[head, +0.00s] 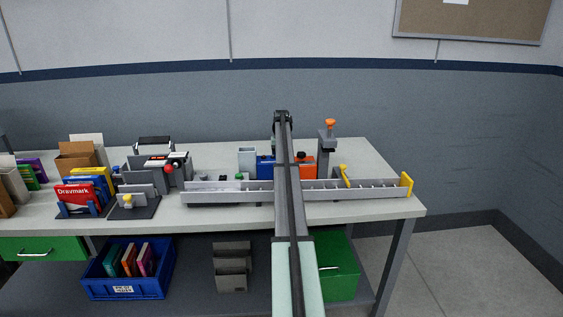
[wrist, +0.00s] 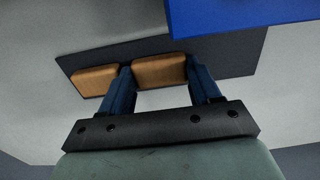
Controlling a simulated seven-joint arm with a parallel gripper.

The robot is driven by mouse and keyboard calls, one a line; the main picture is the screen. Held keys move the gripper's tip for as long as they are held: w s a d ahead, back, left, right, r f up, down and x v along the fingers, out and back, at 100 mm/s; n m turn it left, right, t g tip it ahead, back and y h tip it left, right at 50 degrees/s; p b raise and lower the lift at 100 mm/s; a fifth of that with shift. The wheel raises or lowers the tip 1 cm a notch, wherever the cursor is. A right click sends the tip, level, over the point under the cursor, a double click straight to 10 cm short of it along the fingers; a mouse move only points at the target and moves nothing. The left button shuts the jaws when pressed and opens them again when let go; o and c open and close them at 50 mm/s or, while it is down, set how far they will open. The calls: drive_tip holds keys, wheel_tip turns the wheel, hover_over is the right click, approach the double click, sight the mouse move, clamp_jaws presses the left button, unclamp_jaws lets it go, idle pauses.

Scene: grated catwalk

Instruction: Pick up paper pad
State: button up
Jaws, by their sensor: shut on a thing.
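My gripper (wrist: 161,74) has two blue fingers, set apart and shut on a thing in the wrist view. A bright white patch, which looks like the paper pad (wrist: 163,99), fills the gap between the fingers. Its outline is mostly hidden, so I cannot tell its full shape. A tan block shows beyond it between the fingertips, and a second tan block (wrist: 95,79) lies left of the left finger. Both sit on a dark plate (wrist: 226,57). In the head view my arm reaches over the bench, and its own links hide the fingers and the pad.
A long grey rail (head: 372,190) with a yellow end runs along the bench front (head: 380,160). A blue box and an orange-red box (head: 303,166) stand beside my arm. Left are books and grey holders. A blue surface (wrist: 240,17) is close in the wrist view.

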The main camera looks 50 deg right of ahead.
wheel_tip(320, 180, up, 7)
drive_tip(key=shift+r, duration=0.2)
drive_tip(key=shift+n, duration=0.7)
drive_tip(key=w+a+r, duration=0.2)
drive_tip(key=a+r, duration=0.1)
drive_tip(key=a, duration=0.2)
drive_tip(key=w+a+r, duration=0.2)
drive_tip(key=a+r, duration=0.2)
drive_tip(key=a, duration=0.2)
drive_tip(key=w+a+r, duration=0.2)
drive_tip(key=a+r, duration=0.2)
drive_tip(key=a, duration=0.1)
drive_tip(key=shift+a, duration=0.15)
drive_tip(key=shift+s+a+m, duration=0.7)
drive_tip(key=shift+s+a, duration=0.15)
drive_tip(key=shift+s, duration=0.15)
drive_tip(key=shift+f, duration=2.25)
